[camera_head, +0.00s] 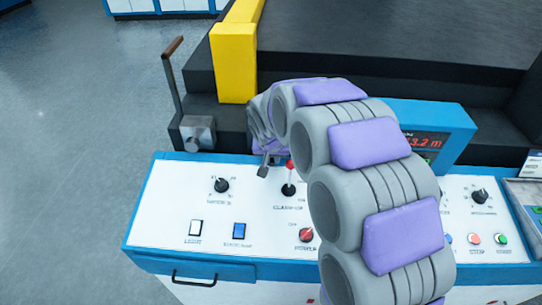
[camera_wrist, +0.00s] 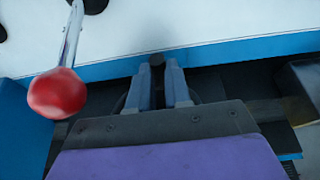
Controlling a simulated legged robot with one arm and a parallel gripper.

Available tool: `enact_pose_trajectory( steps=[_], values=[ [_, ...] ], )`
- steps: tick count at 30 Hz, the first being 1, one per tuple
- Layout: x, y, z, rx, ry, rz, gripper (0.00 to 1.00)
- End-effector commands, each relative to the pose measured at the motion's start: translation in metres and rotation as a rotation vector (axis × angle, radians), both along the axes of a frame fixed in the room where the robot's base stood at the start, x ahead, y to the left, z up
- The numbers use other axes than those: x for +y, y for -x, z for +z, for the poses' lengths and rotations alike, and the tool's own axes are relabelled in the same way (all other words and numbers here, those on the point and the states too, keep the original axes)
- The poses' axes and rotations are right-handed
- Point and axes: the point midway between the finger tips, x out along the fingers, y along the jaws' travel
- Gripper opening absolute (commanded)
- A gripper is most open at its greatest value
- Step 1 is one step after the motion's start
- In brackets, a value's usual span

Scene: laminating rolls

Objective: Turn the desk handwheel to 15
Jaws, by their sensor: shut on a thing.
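In the wrist view, my gripper (camera_wrist: 158,76) has its two grey-blue fingers close together with a small dark round-ended knob (camera_wrist: 157,60) between the tips. The knob looks like the handwheel's handle. It sits at the blue edge of the white desk panel. The rest of the wheel cannot be made out, and no scale or number of it can be read. In the head view, my arm curves over the desk (camera_head: 160,225) and hides most of my gripper and the wheel area. A small dark grey piece (camera_head: 263,171) shows below the arm's end.
A red-ball lever (camera_head: 290,165) stands close by; its ball (camera_wrist: 58,93) is left of my fingers in the wrist view. Dials, switches and a red power knob (camera_head: 306,235) are on the desk. A display (camera_head: 428,141) is partly hidden. A brown-handled crank (camera_head: 172,75) stands at left.

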Motion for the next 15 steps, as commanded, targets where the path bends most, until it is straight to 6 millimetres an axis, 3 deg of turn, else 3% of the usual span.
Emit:
enact_pose_trajectory(
  steps=[15],
  values=[
    [0.0025,-0.0017,0.0041,-0.007,0.053,0.000,0.00]
  ],
)
